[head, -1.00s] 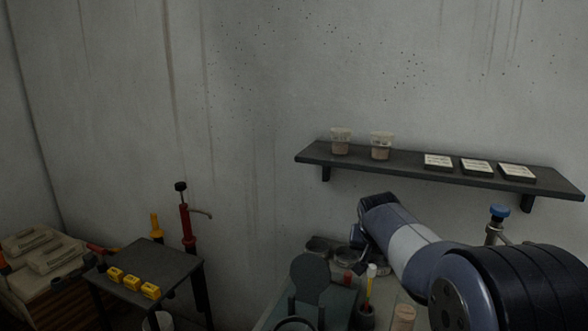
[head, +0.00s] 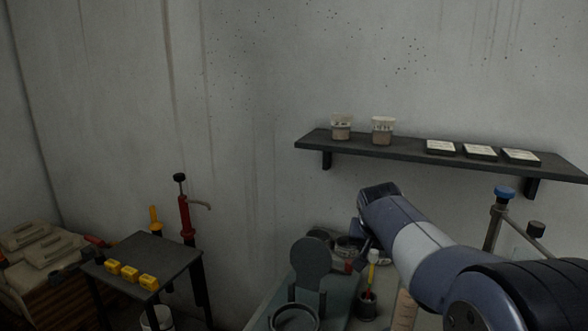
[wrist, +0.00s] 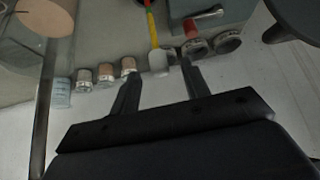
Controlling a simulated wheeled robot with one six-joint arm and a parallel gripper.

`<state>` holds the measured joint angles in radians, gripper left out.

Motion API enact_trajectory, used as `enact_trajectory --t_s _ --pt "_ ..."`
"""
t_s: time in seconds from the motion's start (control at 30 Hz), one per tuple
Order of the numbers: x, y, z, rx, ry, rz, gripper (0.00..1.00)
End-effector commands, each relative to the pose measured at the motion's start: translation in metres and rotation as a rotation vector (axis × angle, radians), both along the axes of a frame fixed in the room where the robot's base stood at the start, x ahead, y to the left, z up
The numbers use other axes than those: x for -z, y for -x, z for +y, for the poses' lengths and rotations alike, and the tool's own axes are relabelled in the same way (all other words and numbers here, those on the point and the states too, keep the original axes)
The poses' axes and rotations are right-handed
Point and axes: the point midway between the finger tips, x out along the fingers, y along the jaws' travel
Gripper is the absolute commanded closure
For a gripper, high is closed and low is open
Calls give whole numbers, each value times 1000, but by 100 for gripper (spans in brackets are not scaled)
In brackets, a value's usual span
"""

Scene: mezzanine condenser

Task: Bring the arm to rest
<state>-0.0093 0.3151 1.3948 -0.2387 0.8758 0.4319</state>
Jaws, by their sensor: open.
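My arm (head: 415,243) reaches from the lower right over a bench beneath the wall shelf. In the head view its far end hides the jaws. In the wrist view my gripper (wrist: 159,70) is open, its two dark fingers apart with nothing held between them. A yellow, green and red stick (wrist: 152,25) with a pale round end shows just beyond the fingertips. Whether the fingers touch it I cannot tell. Several small lidded jars (wrist: 105,77) stand in a row left of the fingers.
A dark shelf (head: 450,162) on the wall holds two cups (head: 383,131) and several flat boxes (head: 480,152). A blue-capped post (head: 495,228) stands right of my arm. A small dark table (head: 165,255) with yellow blocks (head: 131,274) stands at left.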

Motion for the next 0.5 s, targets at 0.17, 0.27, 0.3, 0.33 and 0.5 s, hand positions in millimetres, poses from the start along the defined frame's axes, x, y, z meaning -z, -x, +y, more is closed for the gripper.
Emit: enact_trajectory --t_s 0.17,0.27,0.3,0.33,0.5 --pt "-31 20 7 -1 0 -3 56" --pt "-48 30 10 -1 -1 -3 56" --pt "-55 35 12 -1 -1 -3 56" --pt "-51 34 11 -1 0 2 56" --pt "-19 13 4 2 0 7 56"
